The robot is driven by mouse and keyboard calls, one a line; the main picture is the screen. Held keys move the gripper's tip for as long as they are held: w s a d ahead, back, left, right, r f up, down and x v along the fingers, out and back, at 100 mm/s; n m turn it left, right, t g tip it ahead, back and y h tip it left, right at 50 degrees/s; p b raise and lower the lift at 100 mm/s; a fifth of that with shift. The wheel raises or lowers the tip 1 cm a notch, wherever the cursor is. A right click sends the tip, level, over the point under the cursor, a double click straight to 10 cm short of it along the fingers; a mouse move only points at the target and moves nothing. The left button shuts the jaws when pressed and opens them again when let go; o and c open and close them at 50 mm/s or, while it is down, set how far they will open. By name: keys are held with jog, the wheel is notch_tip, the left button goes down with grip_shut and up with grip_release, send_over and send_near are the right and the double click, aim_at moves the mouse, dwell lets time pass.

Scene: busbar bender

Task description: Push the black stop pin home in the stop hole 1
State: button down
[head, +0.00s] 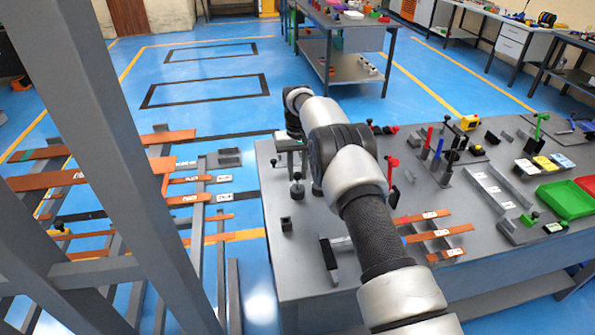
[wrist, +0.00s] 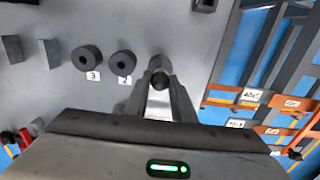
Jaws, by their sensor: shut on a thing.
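My gripper (wrist: 161,84) is shut on the black stop pin (wrist: 160,79), whose dark round end shows between the fingertips in the wrist view. A grey round collar (wrist: 159,63) shows just beyond the pin, in line with the collars labelled 2 (wrist: 122,64) and 3 (wrist: 87,60). Its own label is hidden by my gripper. The pin lines up with this collar, but I cannot tell how deep it sits. In the head view my gripper is mostly hidden behind my arm, over the bench's left edge.
The grey bench (head: 300,262) carries a dark block (head: 286,223), a clamp-like fixture (head: 335,250) and copper bars (head: 437,234). Upright pins and a green tray (head: 566,199) stand further right. A rack with copper bars (head: 110,175) stands left of the bench.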

aim_at(297, 172)
jog(key=shift+f+b, duration=0.7)
jog(key=shift+f, duration=0.45)
jog(key=c, duration=1.4)
grip_release()
jog(key=shift+r, duration=0.1)
notch_tip(297, 172, up, 17)
jog(key=p, duration=0.3)
jog(key=shift+r, duration=0.15)
